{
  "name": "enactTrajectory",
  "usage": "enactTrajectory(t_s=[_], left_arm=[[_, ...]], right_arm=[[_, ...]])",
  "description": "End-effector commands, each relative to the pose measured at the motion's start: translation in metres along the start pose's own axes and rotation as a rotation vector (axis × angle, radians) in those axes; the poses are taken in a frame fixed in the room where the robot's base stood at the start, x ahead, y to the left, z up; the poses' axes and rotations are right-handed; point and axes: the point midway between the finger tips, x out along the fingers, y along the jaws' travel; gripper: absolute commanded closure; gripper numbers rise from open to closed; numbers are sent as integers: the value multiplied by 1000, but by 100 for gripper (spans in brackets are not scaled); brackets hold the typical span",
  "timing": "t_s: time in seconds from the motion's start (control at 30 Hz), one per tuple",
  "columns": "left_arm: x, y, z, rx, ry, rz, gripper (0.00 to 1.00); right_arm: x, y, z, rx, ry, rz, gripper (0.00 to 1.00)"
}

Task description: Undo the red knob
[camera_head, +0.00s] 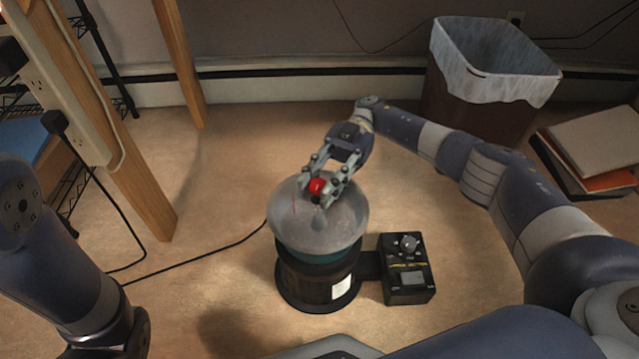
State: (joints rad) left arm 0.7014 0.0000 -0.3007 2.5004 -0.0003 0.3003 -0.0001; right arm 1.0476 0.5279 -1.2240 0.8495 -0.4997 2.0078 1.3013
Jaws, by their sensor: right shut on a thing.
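The red knob (317,187) sits at the top middle of a round machine with a clear domed lid (345,222) and a dark cylindrical base (305,283). My right gripper (319,190) reaches in from behind and above. Its fingers are shut around the red knob and partly hide it. Whether the knob is turned or loosened cannot be seen. My left arm (60,260) shows at the left edge, but its gripper is out of view.
A black control box (406,268) with a dial is joined to the machine's right side. A black cable (195,256) runs left over the floor. A lined trash bin (490,65) and books (595,145) stand at the right. Wooden legs (140,180) are at the left.

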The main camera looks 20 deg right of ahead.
Motion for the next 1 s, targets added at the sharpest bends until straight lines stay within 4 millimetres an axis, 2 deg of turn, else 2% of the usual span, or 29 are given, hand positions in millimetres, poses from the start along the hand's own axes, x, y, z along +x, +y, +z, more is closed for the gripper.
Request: enactTrajectory(t_s=[0.73, 0.77, 0.8, 0.83, 1.0], left_arm=[[0, 0, 0, 0, -1, 0, 60], [0, 0, 0, 0, -1, 0, 60], [0, 0, 0, 0, -1, 0, 60], [0, 0, 0, 0, -1, 0, 60], [0, 0, 0, 0, -1, 0, 60]], right_arm=[[0, 0, -1, -2, 1, -1, 96], [0, 0, -1, -2, 1, -1, 65], [0, 0, -1, -2, 1, -1, 56], [0, 0, -1, -2, 1, -1, 51], [0, 0, 0, -1, 1, -1, 51]])
